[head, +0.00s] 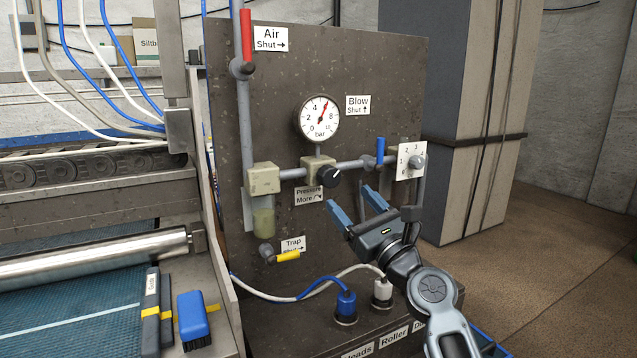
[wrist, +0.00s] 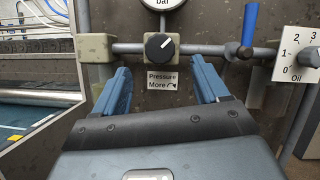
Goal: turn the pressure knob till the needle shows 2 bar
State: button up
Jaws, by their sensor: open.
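The black pressure knob (head: 328,176) with a white pointer mark sits on the grey pipe block below the gauge. In the wrist view the knob (wrist: 159,46) is nearly centred, its mark tilted to the upper right. The round white gauge (head: 319,118) has a red needle pointing up and right, near where 6 lies, between the 4 and the 8. My gripper (head: 350,190) is open and empty, its blue fingers pointing at the panel. In the wrist view the fingers (wrist: 160,72) are apart, below and either side of the knob, not touching it.
A "Pressure More" label (head: 309,195) with a clockwise arrow is under the knob. A blue lever (head: 380,151) and an oil dial (head: 416,162) are to its right. A red lever (head: 246,35) and a yellow trap lever (head: 287,256) are on the left. Plugged hoses stand below.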

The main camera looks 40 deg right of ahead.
aim_at(333, 180)
jog(key=p+x, duration=0.1)
jog(key=x, duration=0.6)
jog(key=shift+w, duration=0.1)
jog(key=shift+c, duration=0.4)
jog(key=c, duration=1)
